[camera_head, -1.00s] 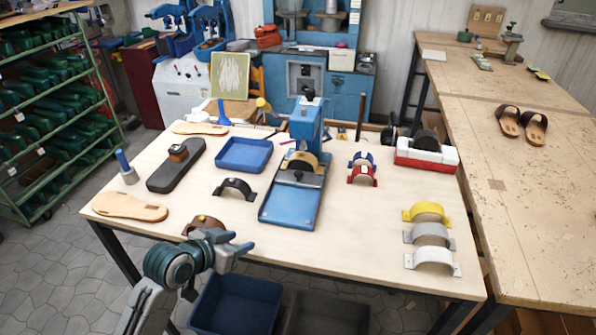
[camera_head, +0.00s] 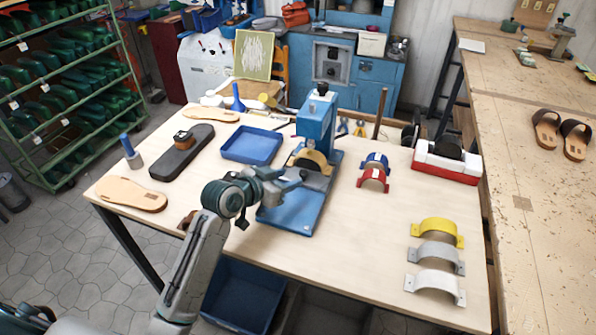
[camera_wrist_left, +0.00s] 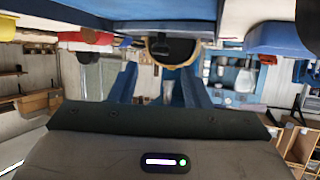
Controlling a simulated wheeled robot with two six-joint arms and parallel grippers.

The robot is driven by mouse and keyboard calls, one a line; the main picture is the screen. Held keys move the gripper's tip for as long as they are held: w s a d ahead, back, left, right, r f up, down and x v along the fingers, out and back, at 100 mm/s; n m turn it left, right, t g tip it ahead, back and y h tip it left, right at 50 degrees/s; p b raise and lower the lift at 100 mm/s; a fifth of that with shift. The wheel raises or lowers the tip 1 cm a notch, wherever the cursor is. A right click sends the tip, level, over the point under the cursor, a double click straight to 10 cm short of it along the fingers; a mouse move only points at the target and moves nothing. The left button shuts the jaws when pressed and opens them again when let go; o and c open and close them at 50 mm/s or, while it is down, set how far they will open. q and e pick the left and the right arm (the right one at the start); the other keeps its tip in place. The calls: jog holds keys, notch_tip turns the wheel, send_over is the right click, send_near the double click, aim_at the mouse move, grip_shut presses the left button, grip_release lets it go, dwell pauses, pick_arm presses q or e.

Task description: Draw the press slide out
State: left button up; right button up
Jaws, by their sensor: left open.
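The blue press (camera_head: 316,118) stands upright on the workbench (camera_head: 345,235). Its long blue slide bed (camera_head: 297,215) runs toward the front, with a tan arched piece (camera_head: 311,160) under the press head. My left gripper (camera_head: 288,180) is over the left side of the bed, in front of the arch, and hides part of it. In the left wrist view, which is upside down, the two blue fingers (camera_wrist_left: 160,88) are apart with nothing between them. The arch with its dark inside (camera_wrist_left: 172,50) is ahead of them. Contact with the slide cannot be told. My right gripper is out of view.
A blue tray (camera_head: 252,146) and a dark sole (camera_head: 182,153) lie left of the press. Red and blue arches (camera_head: 373,180) stand to its right. Yellow and grey arches (camera_head: 437,232) sit at the right front. The bench between them is clear.

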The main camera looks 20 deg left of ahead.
aim_at(301, 174)
pick_arm(q)
jog(key=x, duration=0.3)
jog(key=shift+w+d+p, duration=0.2)
jog(key=shift+w+p, duration=0.1)
jog(key=shift+x, duration=0.8)
jog(key=shift+f, duration=0.2)
grip_shut()
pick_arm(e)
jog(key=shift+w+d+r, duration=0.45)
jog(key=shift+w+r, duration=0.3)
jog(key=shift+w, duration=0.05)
